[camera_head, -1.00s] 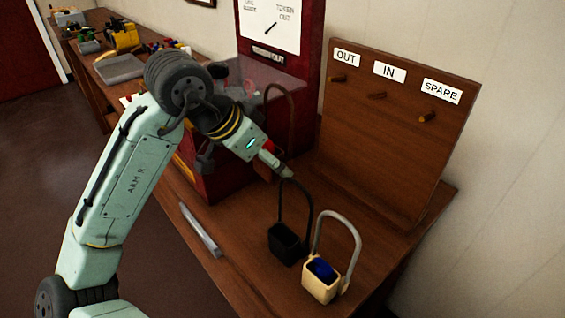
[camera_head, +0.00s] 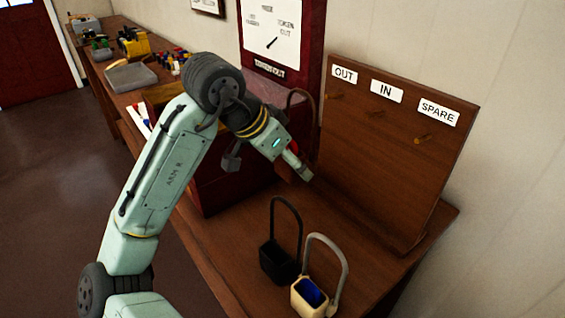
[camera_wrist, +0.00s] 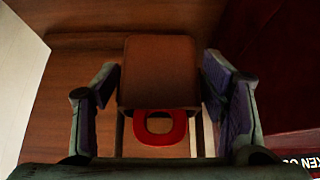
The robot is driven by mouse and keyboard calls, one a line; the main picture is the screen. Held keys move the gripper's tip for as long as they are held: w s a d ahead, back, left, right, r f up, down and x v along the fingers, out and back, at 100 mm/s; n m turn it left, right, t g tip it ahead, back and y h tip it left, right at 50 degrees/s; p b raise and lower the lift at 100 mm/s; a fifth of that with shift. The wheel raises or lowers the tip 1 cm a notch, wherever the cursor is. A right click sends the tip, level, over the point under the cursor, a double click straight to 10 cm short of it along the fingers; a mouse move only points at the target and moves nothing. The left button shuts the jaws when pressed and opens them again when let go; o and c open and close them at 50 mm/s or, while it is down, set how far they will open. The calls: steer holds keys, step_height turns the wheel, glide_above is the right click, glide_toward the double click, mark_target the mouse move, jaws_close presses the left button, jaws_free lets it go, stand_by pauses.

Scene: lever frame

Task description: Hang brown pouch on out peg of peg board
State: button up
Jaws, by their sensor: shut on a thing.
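My gripper (camera_head: 303,173) is shut on the brown pouch (camera_wrist: 160,70), holding it in front of the lower left part of the peg board (camera_head: 385,180). In the wrist view the pouch sits between both fingers, with a red ring-shaped thing (camera_wrist: 160,137) at its near side. In the head view the arm hides most of the pouch; its brown handle loop (camera_head: 300,91) stands up behind the gripper. The out peg (camera_head: 335,96) is at the board's upper left, under the OUT label, and looks bare. The loop is left of it; depth between them is unclear.
The IN peg (camera_head: 376,114) and SPARE peg (camera_head: 423,140) look bare. A black pouch (camera_head: 278,264) and a cream pouch (camera_head: 306,301) with something blue inside stand upright on the table in front. A dark red cabinet (camera_head: 310,50) stands left of the board.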

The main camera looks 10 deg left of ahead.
steer(key=w+d+f, duration=0.1)
steer(key=w+d, duration=0.4)
steer(key=shift+w+d+f+b, duration=0.3)
steer(key=shift+w+d+b, duration=0.05)
steer(key=shift+d, duration=0.05)
steer(key=shift+f, duration=0.15)
steer(key=c, duration=0.4)
steer(key=shift+f, duration=0.1)
stand_by(0.7)
steer(key=o, duration=1.4)
steer(key=shift+c, duration=0.2)
steer(key=shift+o, duration=0.5)
steer(key=shift+a, duration=0.1)
steer(key=shift+s+a, duration=2.25)
steer(key=shift+s, duration=0.05)
